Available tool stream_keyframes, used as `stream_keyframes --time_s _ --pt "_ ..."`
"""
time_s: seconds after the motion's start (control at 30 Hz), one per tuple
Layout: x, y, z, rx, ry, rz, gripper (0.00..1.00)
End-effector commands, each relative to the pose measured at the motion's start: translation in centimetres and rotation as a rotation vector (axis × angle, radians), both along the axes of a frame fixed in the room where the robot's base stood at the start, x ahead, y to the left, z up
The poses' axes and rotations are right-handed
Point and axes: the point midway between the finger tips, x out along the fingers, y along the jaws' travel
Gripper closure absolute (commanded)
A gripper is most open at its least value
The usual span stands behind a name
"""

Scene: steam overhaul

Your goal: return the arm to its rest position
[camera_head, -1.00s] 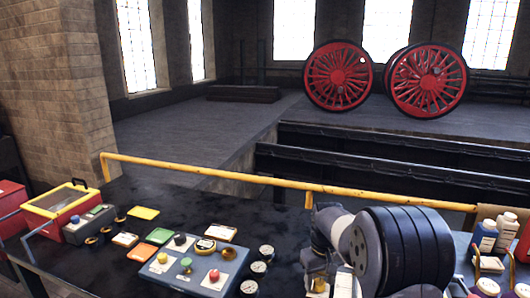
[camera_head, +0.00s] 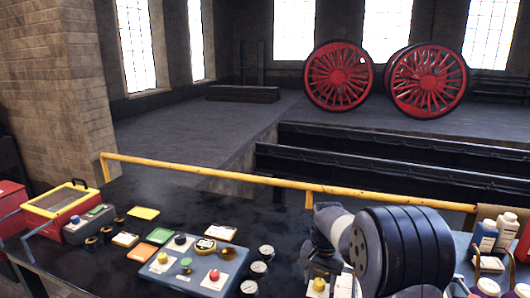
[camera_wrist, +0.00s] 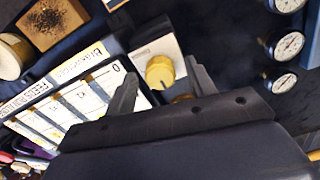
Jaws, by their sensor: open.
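My arm (camera_head: 405,245) stands at the lower right in the head view, above the dark bench. In the wrist view my gripper (camera_wrist: 163,82) is open, with its two dark fingers spread and nothing held between them. A yellow knob (camera_wrist: 160,72) on a pale plate shows between the fingertips. I cannot tell how far the fingers are from it. In the head view a yellow knob (camera_head: 319,285) shows just below the wrist. The fingertips are hard to make out there.
A blue-grey box (camera_head: 232,270) with coloured buttons sits left of my arm, beside several round gauges (camera_head: 266,253). White bottles (camera_head: 485,236) stand to the right. A yellow rail (camera_head: 240,176) runs behind the bench. A labelled panel (camera_wrist: 70,105) lies left of my gripper.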

Motion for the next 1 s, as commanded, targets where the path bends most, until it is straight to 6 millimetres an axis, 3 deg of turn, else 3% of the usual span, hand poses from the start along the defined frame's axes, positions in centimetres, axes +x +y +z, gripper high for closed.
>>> stream_keyframes --time_s 0.2,0.67,1.0 --pt "0.0 0.0 1.7 0.0 -0.001 -0.003 0.48" --pt "-0.2 0.0 1.9 0.001 0.002 0.001 0.48" --pt "-3.5 -0.3 2.8 0.008 0.038 0.041 0.48"
